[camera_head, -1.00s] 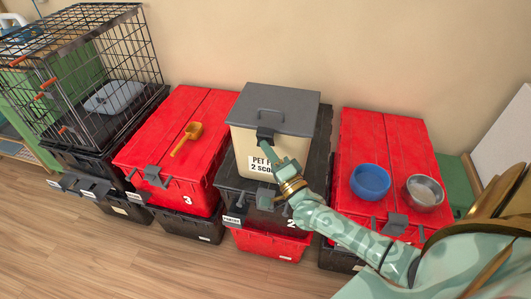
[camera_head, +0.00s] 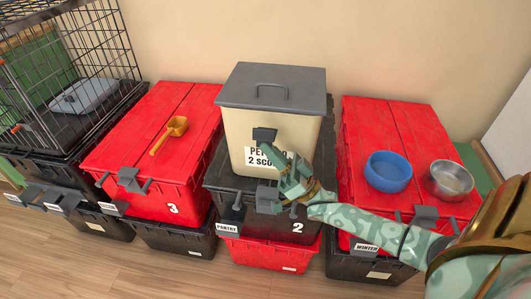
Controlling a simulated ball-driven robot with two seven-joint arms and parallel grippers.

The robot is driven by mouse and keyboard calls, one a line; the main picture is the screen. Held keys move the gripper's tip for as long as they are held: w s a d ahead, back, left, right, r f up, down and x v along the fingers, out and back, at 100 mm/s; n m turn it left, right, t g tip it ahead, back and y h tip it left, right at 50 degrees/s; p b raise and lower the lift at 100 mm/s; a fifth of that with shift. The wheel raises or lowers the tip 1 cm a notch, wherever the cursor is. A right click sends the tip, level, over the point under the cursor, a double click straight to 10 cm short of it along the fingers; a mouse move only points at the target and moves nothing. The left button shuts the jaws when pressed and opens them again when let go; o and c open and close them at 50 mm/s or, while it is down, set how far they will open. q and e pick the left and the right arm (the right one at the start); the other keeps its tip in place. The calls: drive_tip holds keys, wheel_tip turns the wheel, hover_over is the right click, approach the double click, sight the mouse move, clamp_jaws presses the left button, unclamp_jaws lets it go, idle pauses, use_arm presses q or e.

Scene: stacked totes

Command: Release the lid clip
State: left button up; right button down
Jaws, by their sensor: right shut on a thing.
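The cream pet food bin (camera_head: 238,140) with a dark grey lid (camera_head: 272,85) stands on the black tote marked 2. The lid lies flat on the bin and has a handle on top. The dark lid clip (camera_head: 264,134) is on the bin's front, below the lid's rim, with cream wall showing between them. My right gripper (camera_head: 269,147) is shut on the clip, its fingertips at the clip's lower edge. It partly covers the bin's label (camera_head: 257,161). My left gripper is not in view.
A red tote lid (camera_head: 150,120) with a yellow scoop (camera_head: 170,134) is at left. Another red lid (camera_head: 385,120) at right bears a blue bowl (camera_head: 388,171) and a steel bowl (camera_head: 450,180). A wire crate (camera_head: 95,50) stands far left. The floor in front is clear.

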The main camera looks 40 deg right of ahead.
use_arm(q)
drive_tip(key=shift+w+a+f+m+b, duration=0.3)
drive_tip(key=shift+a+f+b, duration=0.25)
drive_tip(key=shift+b, duration=0.25)
use_arm(e)
drive_tip(key=shift+w+d+f+n+g+y, duration=0.1)
drive_tip(key=shift+f+n+g+y, duration=0.25)
drive_tip(key=shift+n+y, duration=0.5)
drive_tip(key=shift+d+f+n+g+y, duration=0.15)
drive_tip(key=shift+n+g+y, duration=0.4)
drive_tip(key=shift+n, duration=0.4)
drive_tip(key=shift+a+y, duration=0.1)
drive_tip(key=shift+y, duration=0.2)
drive_tip(key=shift+r, duration=0.1)
